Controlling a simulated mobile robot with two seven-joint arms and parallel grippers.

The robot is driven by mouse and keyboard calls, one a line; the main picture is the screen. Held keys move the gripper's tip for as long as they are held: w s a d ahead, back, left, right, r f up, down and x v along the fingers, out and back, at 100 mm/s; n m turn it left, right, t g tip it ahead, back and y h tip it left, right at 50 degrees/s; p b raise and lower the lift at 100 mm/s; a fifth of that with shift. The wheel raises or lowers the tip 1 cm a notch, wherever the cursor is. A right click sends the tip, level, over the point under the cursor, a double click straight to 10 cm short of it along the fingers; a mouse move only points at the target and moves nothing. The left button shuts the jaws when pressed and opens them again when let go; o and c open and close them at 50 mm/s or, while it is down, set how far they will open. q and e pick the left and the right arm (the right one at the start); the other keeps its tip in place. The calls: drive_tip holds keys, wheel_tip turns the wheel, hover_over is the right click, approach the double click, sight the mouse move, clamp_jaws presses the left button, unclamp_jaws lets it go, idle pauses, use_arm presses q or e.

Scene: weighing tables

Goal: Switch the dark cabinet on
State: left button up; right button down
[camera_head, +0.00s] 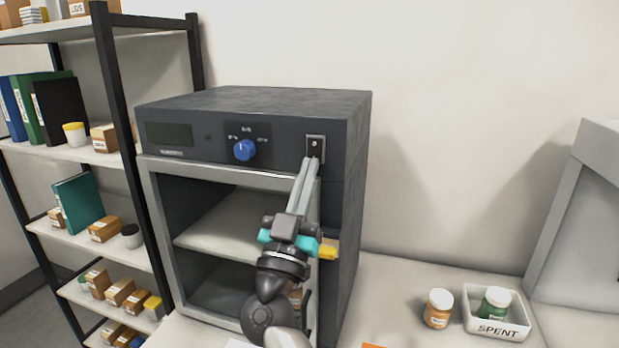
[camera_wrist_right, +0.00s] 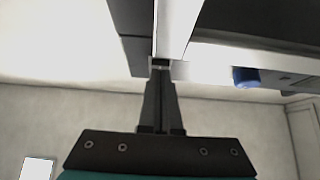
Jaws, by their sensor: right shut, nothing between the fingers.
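The dark cabinet (camera_head: 240,105) stands on the table against the wall in the head view. Its front panel has a blank dark display (camera_head: 169,135), a blue knob (camera_head: 245,150) and, at the right end, a small switch (camera_head: 315,147) in a light frame. My right gripper (camera_head: 314,162) is shut and empty. Its fingertips are at the lower part of the switch; I cannot tell whether they touch it. In the right wrist view my closed fingers (camera_wrist_right: 160,66) reach the cabinet's front, and the blue knob (camera_wrist_right: 246,77) shows beside them. My left gripper is not in view.
A shelf rack (camera_head: 108,70) with binders and small boxes stands left of the cabinet. An orange-brown jar (camera_head: 438,308) and a white tray marked SPENT (camera_head: 498,331), holding a green jar (camera_head: 494,303), are on the table at the right. A grey housing (camera_head: 585,215) stands at the far right.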

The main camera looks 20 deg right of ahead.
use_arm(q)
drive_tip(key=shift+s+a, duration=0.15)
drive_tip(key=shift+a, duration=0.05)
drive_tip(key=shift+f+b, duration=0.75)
use_arm(e)
drive_tip(key=shift+w+d+f+t, duration=0.15)
drive_tip(key=shift+w+d+t, duration=0.05)
drive_tip(key=shift+w+t, duration=0.1)
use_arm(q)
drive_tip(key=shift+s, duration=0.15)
